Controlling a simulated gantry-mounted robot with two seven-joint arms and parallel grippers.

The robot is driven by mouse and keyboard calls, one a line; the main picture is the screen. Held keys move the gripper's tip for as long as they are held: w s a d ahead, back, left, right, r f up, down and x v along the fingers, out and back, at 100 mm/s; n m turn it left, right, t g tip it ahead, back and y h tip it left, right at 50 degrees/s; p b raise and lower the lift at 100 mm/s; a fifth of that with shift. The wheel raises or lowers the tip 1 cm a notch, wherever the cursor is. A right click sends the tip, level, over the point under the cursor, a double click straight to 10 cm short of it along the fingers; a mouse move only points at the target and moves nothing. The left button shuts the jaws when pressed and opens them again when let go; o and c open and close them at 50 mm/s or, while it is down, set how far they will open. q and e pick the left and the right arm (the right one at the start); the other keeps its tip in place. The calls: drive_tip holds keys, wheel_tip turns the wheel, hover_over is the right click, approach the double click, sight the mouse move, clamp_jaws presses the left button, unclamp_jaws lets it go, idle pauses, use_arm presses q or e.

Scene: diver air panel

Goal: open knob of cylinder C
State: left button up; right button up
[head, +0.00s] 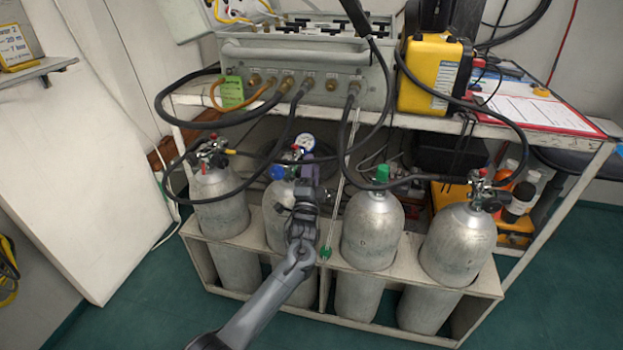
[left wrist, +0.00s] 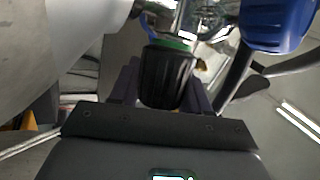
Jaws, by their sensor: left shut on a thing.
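Several grey cylinders stand in a row in a white rack; I cannot read which is marked C. My left gripper (head: 303,168) is at the valve of the second cylinder from the left (head: 280,212). In the left wrist view, my left gripper (left wrist: 160,92) is shut around a black ribbed knob (left wrist: 166,78) with a green ring at its base. A blue knob (left wrist: 273,24) is beside it; this also shows in the head view (head: 277,172). My gripper hides the black knob in the head view. My right gripper is not in view.
A pressure gauge (head: 305,141) is just above my left gripper. Black hoses (head: 345,160) loop around the valves. The third cylinder (head: 372,230) has a green cap (head: 382,174). The grey panel case (head: 300,80) and yellow device (head: 433,75) stand on the shelf above.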

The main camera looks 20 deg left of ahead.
use_arm(q)
drive_tip(key=o, duration=1)
drive_tip(key=shift+c, duration=0.2)
drive_tip(key=shift+s+d+f+p, duration=0.1)
drive_tip(key=shift+s+p, duration=0.35)
drive_tip(key=shift+p, duration=0.1)
drive_tip(key=p+v, duration=0.5)
drive_tip(key=v, duration=0.5)
drive_tip(key=shift+c, duration=0.4)
